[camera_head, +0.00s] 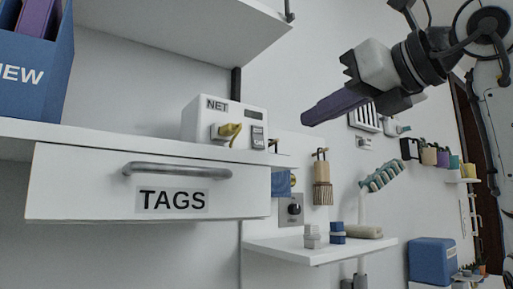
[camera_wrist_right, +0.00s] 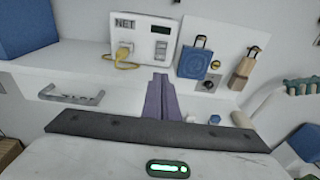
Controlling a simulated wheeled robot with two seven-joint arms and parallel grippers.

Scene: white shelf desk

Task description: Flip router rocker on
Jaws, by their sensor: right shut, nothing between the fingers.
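The router is a white box marked NET (camera_head: 195,128) on the shelf above the TAGS drawer. It also shows at the top of the right wrist view (camera_wrist_right: 135,33). A small grey rocker (camera_head: 258,136) sits at the right of its front, below a dark display; the rocker shows in the wrist view too (camera_wrist_right: 160,50). Its setting is too small to tell. A yellow plug with a cord is left of the rocker. My right gripper (camera_head: 306,118), with purple fingers, is shut and empty, up and right of the router, apart from it. My left gripper is not in view.
The TAGS drawer (camera_head: 100,180) is below the router. A blue file box (camera_head: 35,75) stands at the left. Right of the router hang a blue tag (camera_head: 281,184) and a wooden tag (camera_head: 322,188). A lower shelf (camera_head: 300,250) holds small blocks.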

